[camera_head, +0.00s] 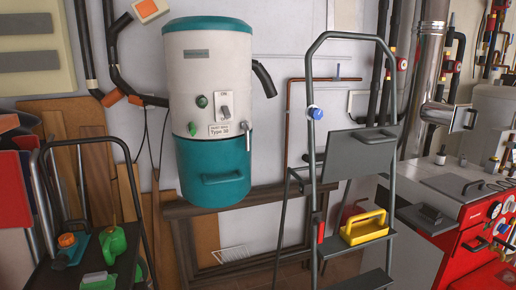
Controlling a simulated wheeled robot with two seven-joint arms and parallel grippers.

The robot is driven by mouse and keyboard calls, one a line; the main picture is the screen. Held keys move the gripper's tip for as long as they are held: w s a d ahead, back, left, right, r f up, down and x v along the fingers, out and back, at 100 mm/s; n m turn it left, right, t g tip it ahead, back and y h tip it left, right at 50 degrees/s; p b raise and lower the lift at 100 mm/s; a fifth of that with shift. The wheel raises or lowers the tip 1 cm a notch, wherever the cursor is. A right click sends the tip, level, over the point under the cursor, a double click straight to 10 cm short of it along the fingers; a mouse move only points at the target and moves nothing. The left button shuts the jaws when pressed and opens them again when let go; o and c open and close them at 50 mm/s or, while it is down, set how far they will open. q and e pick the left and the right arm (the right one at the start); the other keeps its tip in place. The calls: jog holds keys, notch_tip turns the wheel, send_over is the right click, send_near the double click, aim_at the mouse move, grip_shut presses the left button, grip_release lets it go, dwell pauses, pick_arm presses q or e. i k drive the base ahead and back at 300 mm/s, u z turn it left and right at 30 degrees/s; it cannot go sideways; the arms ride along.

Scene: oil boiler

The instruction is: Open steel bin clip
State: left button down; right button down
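A cylindrical bin (207,75) hangs on the wall left of centre, with a white upper body, a teal lid and a teal lower bucket (212,178) with a handle. A small silver clip (248,133) sits at the right side of the seam between the white body and the bucket. It looks upright and close against the bin; whether it is latched is too small to tell. A green knob (202,101) and a grey switch plate (224,108) are on the white front. Neither of my grippers is in view.
A grey stepladder (353,153) with a yellow caddy (363,227) stands right of the bin. A dark trolley (85,278) with green containers stands at lower left. A red machine (480,245) is at right. Wooden boards (98,170) lean on the wall. Space before the bin looks clear.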

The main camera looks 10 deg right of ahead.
aim_at(247, 140)
jog(key=z, duration=0.55)
jog(key=i, duration=1.2)
jog(key=u, duration=0.5)
